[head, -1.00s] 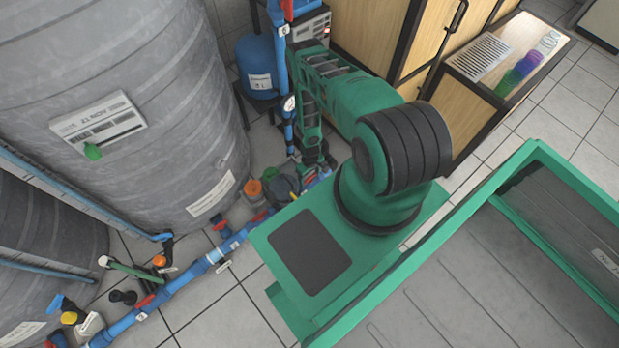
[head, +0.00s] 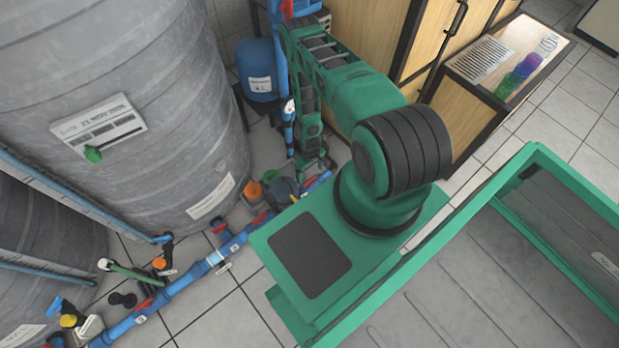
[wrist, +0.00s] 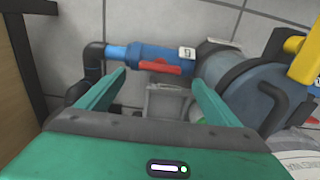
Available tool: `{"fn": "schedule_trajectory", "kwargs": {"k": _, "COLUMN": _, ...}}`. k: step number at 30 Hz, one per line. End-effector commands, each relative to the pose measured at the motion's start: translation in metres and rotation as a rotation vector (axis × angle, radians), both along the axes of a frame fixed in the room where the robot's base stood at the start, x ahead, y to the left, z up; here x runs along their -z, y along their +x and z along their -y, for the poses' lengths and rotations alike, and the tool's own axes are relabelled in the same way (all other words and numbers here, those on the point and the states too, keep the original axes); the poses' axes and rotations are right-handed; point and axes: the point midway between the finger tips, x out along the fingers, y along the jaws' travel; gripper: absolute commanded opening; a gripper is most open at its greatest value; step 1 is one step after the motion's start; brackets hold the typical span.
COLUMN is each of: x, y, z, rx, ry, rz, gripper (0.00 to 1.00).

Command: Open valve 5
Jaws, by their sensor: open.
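In the wrist view my gripper (wrist: 158,90) is open, with a green finger on each side and nothing between them. A red valve handle (wrist: 160,66) lies along a blue pipe (wrist: 145,55) just beyond the fingertips, and the gripper is apart from it. A small white label sits at the right end of this pipe; its number is too small to read, so I cannot tell if this is valve 5. In the head view my gripper (head: 318,163) points down beside the pump area, its fingertips small and partly hidden.
A grey-blue pump (wrist: 245,85) with a yellow part (wrist: 305,55) is close on the right in the wrist view. A black elbow pipe (wrist: 94,65) stands left. In the head view a large grey tank (head: 130,110) and a blue floor pipe (head: 185,280) are left, wooden cabinets (head: 370,35) behind.

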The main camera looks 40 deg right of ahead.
Motion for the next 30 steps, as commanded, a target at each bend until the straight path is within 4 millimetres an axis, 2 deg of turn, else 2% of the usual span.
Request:
{"fn": "schedule_trajectory", "kwargs": {"k": 3, "x": -0.019, "y": 0.001, "z": 0.000, "rx": 0.000, "ry": -0.001, "rz": 0.001, "gripper": 0.86}}
{"fn": "schedule_trajectory", "kwargs": {"k": 9, "x": -0.036, "y": 0.000, "z": 0.000, "rx": 0.000, "ry": -0.001, "rz": -0.001, "gripper": 0.86}}
{"fn": "schedule_trajectory", "kwargs": {"k": 30, "x": -0.039, "y": 0.000, "z": 0.000, "rx": 0.000, "ry": -0.001, "rz": -0.001, "gripper": 0.86}}
